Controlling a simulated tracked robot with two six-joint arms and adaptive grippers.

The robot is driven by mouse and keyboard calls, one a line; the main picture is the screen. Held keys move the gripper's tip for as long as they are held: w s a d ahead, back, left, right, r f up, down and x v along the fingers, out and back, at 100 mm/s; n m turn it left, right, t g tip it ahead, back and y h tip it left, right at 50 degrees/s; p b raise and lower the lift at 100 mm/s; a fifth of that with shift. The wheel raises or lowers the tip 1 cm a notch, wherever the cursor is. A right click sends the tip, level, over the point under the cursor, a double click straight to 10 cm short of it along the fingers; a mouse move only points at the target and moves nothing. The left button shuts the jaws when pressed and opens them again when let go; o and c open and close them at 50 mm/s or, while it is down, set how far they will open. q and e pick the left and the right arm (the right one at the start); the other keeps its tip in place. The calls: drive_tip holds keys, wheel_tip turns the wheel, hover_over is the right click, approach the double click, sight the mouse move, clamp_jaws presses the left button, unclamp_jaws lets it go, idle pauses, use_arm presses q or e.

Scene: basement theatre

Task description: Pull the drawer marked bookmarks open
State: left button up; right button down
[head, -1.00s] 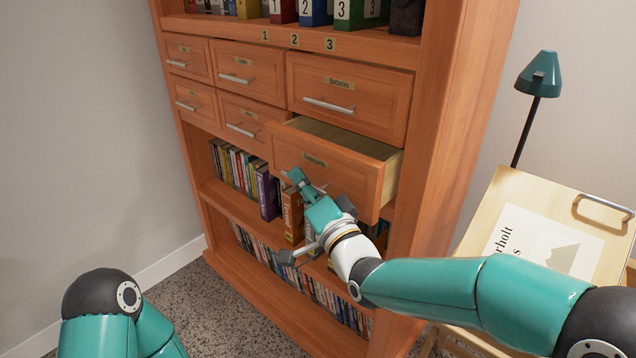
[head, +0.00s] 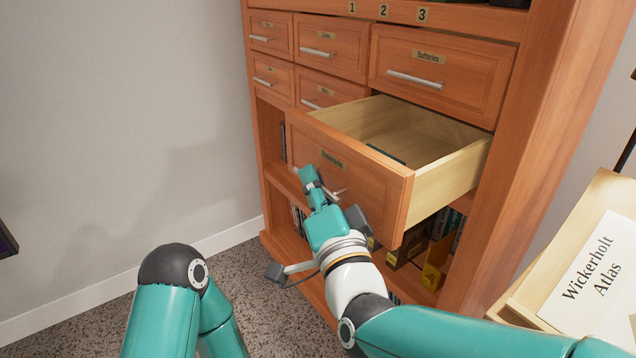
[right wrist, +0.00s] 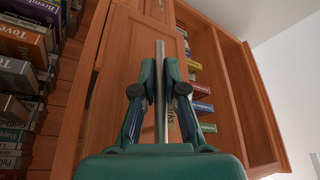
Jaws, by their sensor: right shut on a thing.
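The drawer marked Bookmarks (head: 350,185) stands well out of the wooden bookcase, with its pale inside (head: 415,135) showing. A dark teal thing (head: 385,154) lies inside, mostly hidden behind the drawer front. My right gripper (head: 314,183) is at the drawer front, below the label. In the right wrist view its two fingers (right wrist: 160,75) are closed on the upright-looking metal handle (right wrist: 160,50). The handle is mostly hidden by the gripper in the head view. My left arm shows at the lower left of the head view, but its gripper does not.
A closed Batteries drawer (head: 440,75) sits directly above, with several smaller closed drawers to its left. Books stand on the shelves below. A wooden stand with a Wickerholt Atlas sheet (head: 590,275) is at the right. The carpet (head: 100,310) at the left is clear.

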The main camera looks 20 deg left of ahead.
drive_tip(key=shift+f, duration=0.3)
drive_tip(key=c, duration=1.6)
unclamp_jaws()
drive_tip(key=shift+o, duration=0.5)
drive_tip(key=shift+r, duration=0.1)
drive_tip(key=v, duration=1.2)
